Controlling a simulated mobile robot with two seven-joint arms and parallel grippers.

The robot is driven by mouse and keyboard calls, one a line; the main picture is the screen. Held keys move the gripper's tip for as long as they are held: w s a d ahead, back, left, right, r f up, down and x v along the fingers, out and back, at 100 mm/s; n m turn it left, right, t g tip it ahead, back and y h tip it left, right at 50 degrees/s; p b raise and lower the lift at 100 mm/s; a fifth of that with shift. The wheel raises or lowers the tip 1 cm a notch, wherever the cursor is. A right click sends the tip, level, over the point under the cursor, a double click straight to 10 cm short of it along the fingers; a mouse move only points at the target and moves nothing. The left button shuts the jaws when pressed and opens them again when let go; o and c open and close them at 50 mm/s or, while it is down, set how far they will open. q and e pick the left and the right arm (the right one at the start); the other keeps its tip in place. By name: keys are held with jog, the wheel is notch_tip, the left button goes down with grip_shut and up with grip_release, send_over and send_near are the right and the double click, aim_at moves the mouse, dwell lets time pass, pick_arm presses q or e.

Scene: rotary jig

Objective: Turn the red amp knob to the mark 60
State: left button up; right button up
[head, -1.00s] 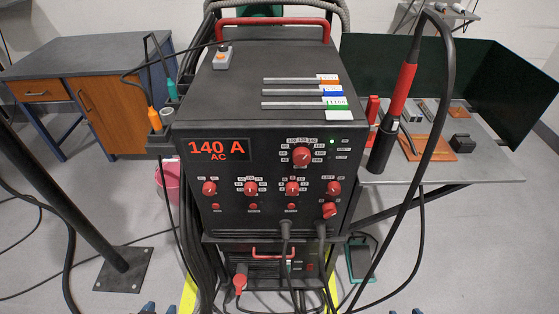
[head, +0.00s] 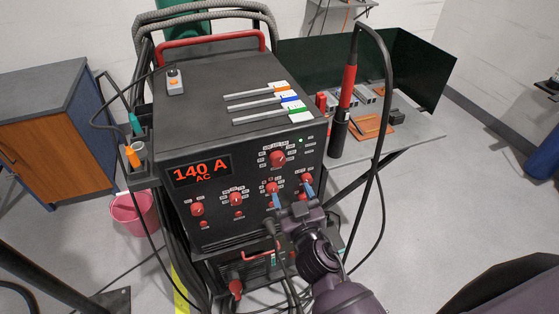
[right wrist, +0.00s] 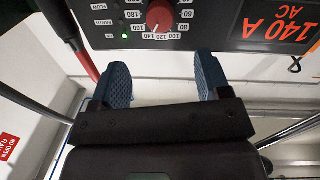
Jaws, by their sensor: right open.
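The red amp knob (head: 278,158) is the large knob on the upper right of the black welder's front panel, ringed by white number marks. The display (head: 203,170) reads 140 A AC. My right gripper (head: 290,189) is open and empty in front of the panel, below the amp knob and by the lower row of small knobs. In the right wrist view the amp knob (right wrist: 160,17) is at the top, between and beyond the blue fingers (right wrist: 163,80), not touching them. My left gripper is not in view.
Smaller red knobs (head: 236,199) sit low on the panel, close to my right gripper. A black torch with a red grip (head: 347,88) and its hanging cable (head: 378,150) stand right of the welder. A pink bucket (head: 133,216) is on the left floor.

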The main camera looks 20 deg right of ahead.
aim_at(279, 163)
jog(key=w+p, duration=0.1)
jog(key=w, duration=0.8)
jog(key=shift+w+d+r, duration=0.1)
jog(key=shift+w+d, duration=0.05)
jog(key=shift+w, duration=0.7)
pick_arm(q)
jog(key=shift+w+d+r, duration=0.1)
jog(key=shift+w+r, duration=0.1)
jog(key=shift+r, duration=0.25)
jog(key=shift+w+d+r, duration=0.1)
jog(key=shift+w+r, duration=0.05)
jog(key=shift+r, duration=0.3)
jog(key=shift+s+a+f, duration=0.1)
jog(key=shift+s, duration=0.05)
pick_arm(e)
jog(key=shift+c, duration=0.5)
jog(key=c, duration=0.8)
